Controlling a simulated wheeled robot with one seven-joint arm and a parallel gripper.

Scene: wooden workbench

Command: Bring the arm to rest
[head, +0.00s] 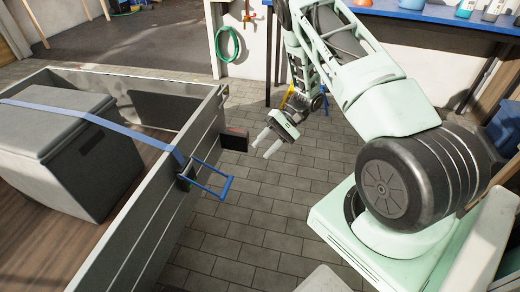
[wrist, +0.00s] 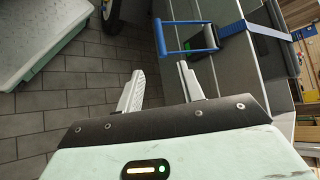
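My gripper (head: 267,143) hangs over the grey tiled floor in the head view, to the right of a trailer's side wall. In the wrist view my gripper (wrist: 161,84) shows two pale fingers spread apart with nothing between them. The blue ratchet handle (head: 212,182) sits on the outer face of the trailer wall (head: 155,225), apart from my fingers. It also shows in the wrist view (wrist: 187,48), beyond the fingertips. A blue strap (head: 95,120) runs from it over a grey box (head: 60,150) in the trailer.
A green hose coil (head: 227,43) hangs on the white wall at the back. A blue-topped bench (head: 440,14) with several bottles stands at the back right. Tiled floor (head: 265,215) is free between the trailer and my base.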

